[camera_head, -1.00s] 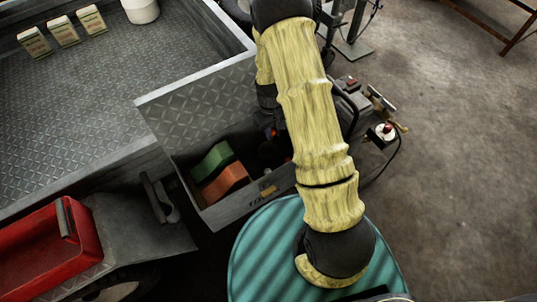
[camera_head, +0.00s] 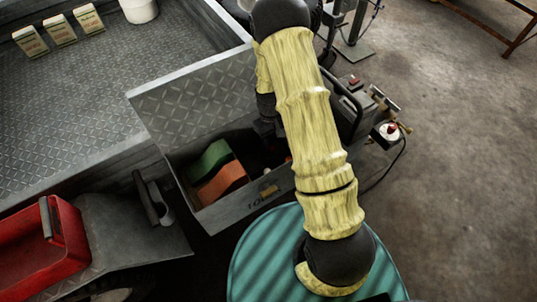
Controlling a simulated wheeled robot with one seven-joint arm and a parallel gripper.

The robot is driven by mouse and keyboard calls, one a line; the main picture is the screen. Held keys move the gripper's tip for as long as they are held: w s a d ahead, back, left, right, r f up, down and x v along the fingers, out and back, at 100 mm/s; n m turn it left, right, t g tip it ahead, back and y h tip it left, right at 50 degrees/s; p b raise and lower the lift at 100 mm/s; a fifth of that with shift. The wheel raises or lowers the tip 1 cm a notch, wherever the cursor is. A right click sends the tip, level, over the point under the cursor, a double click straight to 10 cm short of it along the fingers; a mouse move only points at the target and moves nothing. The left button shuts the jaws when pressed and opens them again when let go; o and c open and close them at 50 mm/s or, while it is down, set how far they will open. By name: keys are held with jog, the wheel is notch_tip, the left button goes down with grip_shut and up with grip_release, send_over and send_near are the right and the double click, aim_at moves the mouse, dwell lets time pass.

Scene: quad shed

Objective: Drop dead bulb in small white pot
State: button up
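A small white pot (camera_head: 140,9) stands on the grey tread-plate bed at the top left, cut off by the picture's top edge. My yellow-sleeved arm rises from the lower right, bends at the top and hangs down behind itself. My gripper (camera_head: 269,129) is a dark shape over the right part of an open metal box, well to the right of and below the pot. My arm and the dark box interior partly hide it, so its fingers cannot be made out. I cannot make out a dead bulb.
The open metal box (camera_head: 232,208) holds a green block (camera_head: 209,158) and an orange block (camera_head: 222,183). Several small cartons (camera_head: 60,29) stand left of the pot. A red tray (camera_head: 66,249) is lower left, a teal drum (camera_head: 262,258) below. The middle of the bed is clear.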

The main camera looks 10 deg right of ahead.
jog(key=shift+o, duration=0.2)
jog(key=shift+r, duration=0.1)
notch_tip(320, 180, up, 17)
jog(key=w+p, duration=0.2)
jog(key=p, duration=0.1)
jog(key=shift+a+p, duration=0.25)
jog(key=shift+p, duration=0.15)
dwell(0.4)
